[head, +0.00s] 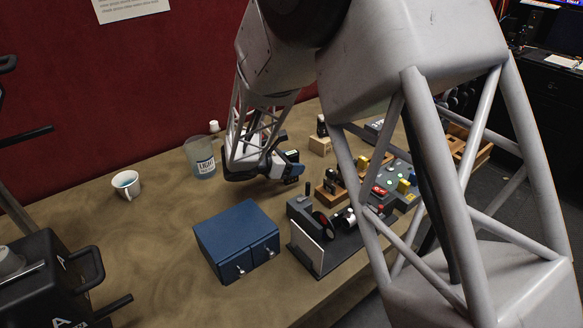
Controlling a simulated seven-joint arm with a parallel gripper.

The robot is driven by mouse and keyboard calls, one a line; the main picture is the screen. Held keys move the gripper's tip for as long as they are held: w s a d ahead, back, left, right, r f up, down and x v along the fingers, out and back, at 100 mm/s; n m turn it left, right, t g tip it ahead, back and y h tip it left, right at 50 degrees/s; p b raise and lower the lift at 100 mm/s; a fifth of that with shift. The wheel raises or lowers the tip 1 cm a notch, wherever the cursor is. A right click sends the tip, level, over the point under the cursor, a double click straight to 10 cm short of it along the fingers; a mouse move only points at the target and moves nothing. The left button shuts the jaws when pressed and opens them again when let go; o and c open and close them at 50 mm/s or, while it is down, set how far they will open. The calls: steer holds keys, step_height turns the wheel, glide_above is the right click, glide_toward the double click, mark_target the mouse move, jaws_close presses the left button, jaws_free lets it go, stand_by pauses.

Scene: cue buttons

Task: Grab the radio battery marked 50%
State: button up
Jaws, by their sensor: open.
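My gripper (292,172) is above the middle of the wooden table, at the end of my arm, and is open. Its fingers are small and dark in this view. A small dark item with a pale mark (292,155) shows right behind the fingers; I cannot tell if it is a separate thing or part of the gripper. I cannot make out any battery marked 50%, as no such marking is readable. Part of the table's right side is hidden behind my arm.
A blue two-door cabinet (237,238) stands in front of my gripper. A labelled jar (203,163) is close at its left, and a white mug (126,184) is farther left. A button panel (395,184) and wooden blocks (319,146) lie right. The table's left middle is clear.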

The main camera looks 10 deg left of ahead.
stand_by(0.3)
steer(key=c, duration=1)
steer(key=shift+c, duration=0.2)
steer(key=shift+r, duration=5.05)
